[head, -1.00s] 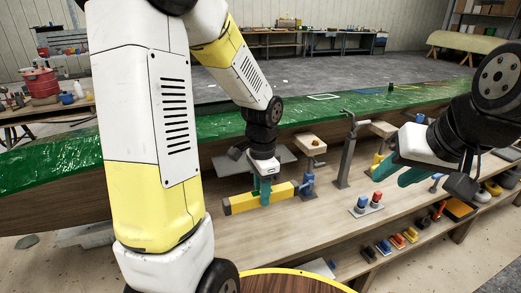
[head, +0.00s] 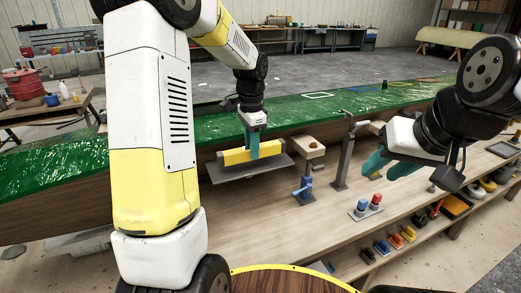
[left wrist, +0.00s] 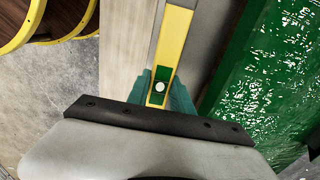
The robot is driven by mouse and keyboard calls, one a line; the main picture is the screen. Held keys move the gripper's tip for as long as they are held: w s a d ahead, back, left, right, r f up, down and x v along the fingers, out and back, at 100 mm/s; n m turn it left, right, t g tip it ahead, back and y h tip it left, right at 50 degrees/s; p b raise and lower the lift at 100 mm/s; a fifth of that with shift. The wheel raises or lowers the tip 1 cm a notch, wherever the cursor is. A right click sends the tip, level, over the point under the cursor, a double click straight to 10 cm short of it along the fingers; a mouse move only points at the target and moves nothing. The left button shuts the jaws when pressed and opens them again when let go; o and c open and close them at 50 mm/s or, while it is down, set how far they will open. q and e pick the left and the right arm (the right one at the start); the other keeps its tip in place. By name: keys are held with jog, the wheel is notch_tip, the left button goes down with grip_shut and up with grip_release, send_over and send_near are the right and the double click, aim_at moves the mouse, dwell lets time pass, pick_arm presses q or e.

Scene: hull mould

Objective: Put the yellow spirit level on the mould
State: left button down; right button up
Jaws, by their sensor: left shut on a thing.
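The yellow spirit level (head: 236,158) is held crosswise in my left gripper (head: 252,150), near the side of the mould. In the left wrist view the level (left wrist: 175,40) runs away from the camera between the teal fingers (left wrist: 160,92), with a green vial window in it. The mould (head: 210,130) is the long form with a shiny green top; it also shows at the right of the left wrist view (left wrist: 262,70). The level appears over a grey plate (head: 250,172) in front of the mould; contact cannot be told. My right gripper (head: 390,168) is open and empty above the bench.
A round yellow-rimmed table (head: 290,282) is nearest me.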

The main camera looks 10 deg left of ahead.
pick_arm(q)
jog(key=shift+w+a, duration=0.2)
jog(key=shift+w, duration=0.3)
jog(key=shift+w+f, duration=0.1)
jog(key=shift+f, duration=1.75)
jog(key=shift+f, duration=0.1)
jog(key=c, duration=1.1)
grip_release()
